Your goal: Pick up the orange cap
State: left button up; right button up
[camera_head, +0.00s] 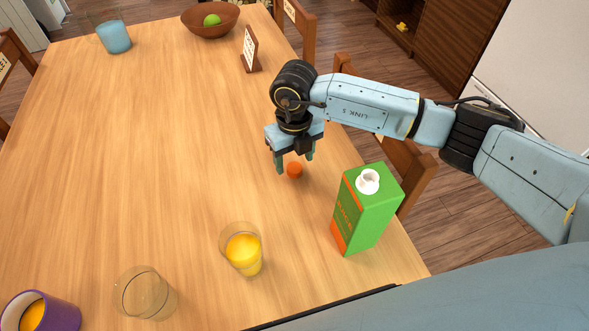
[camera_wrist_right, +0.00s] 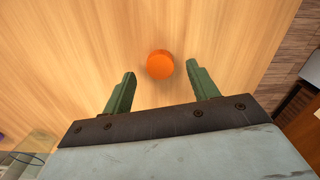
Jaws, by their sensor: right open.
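The orange cap (camera_head: 295,170) lies on the wooden table (camera_head: 160,150), near its right edge. My right gripper (camera_head: 295,163) is open just above and beside the cap. In the right wrist view the cap (camera_wrist_right: 160,64) shows whole, a little beyond the fingertips and roughly centred between the two green fingers of the right gripper (camera_wrist_right: 160,80). Nothing is between the fingers, and they do not touch the cap. My left gripper is not in view.
A green carton (camera_head: 366,210) with a white spout stands right of the cap. A juice glass (camera_head: 242,250), an empty glass (camera_head: 144,293) and a purple cup (camera_head: 62,315) stand nearer. A sign (camera_head: 250,50), brown bowl (camera_head: 210,28) and blue-filled glass (camera_head: 114,37) stand farther off. The table's middle is clear.

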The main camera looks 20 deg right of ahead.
aim_at(295, 167)
notch_tip(295, 167, down, 2)
jog(key=shift+f, duration=0.15)
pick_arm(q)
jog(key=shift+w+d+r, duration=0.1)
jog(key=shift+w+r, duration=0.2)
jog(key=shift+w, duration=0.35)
pick_arm(e)
jog(key=c, duration=1.1)
jog(key=shift+o, duration=0.2)
